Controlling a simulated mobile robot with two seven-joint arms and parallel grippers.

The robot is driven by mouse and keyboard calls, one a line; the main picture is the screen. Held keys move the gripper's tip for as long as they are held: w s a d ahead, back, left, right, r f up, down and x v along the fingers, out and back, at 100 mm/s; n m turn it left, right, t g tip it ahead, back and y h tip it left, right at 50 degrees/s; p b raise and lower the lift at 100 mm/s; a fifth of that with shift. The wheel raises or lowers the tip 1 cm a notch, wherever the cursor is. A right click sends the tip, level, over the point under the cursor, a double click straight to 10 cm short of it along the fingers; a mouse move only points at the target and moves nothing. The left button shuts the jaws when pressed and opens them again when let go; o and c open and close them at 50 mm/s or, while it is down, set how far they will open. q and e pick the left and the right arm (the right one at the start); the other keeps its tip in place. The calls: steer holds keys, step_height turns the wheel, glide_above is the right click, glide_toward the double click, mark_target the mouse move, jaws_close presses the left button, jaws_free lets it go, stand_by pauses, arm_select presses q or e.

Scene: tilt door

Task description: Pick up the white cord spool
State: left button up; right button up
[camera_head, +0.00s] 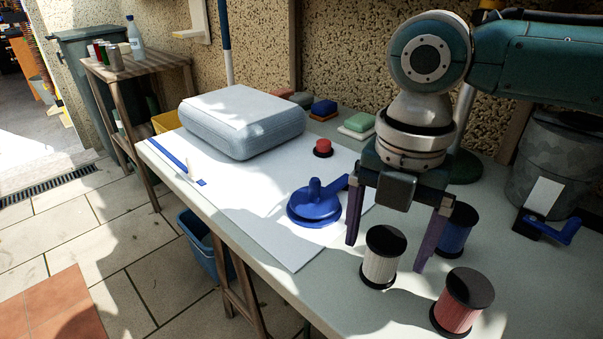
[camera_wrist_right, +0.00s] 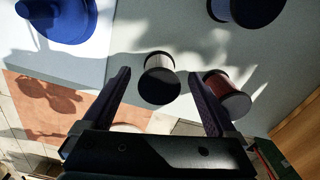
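The white cord spool (camera_head: 380,262) stands upright on the table near its front edge, with black end discs. My right gripper (camera_head: 386,256) is open and points down, its two fingers apart above and around the spool's place in the head view. In the right wrist view the white cord spool (camera_wrist_right: 160,78) shows between the fingertips (camera_wrist_right: 160,80), and nothing is gripped. I cannot tell the exact height of the fingers over the table. My left gripper is not in view.
A red spool (camera_head: 463,303) stands to the right, close to one finger in the wrist view. A blue spool (camera_head: 457,228) stands behind. A blue round handled thing (camera_head: 315,205) lies on the white board (camera_head: 262,232) to the left. A grey case (camera_head: 243,122) is farther back.

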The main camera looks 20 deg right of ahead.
steer(key=c, duration=1.4)
steer(key=shift+r, duration=0.15)
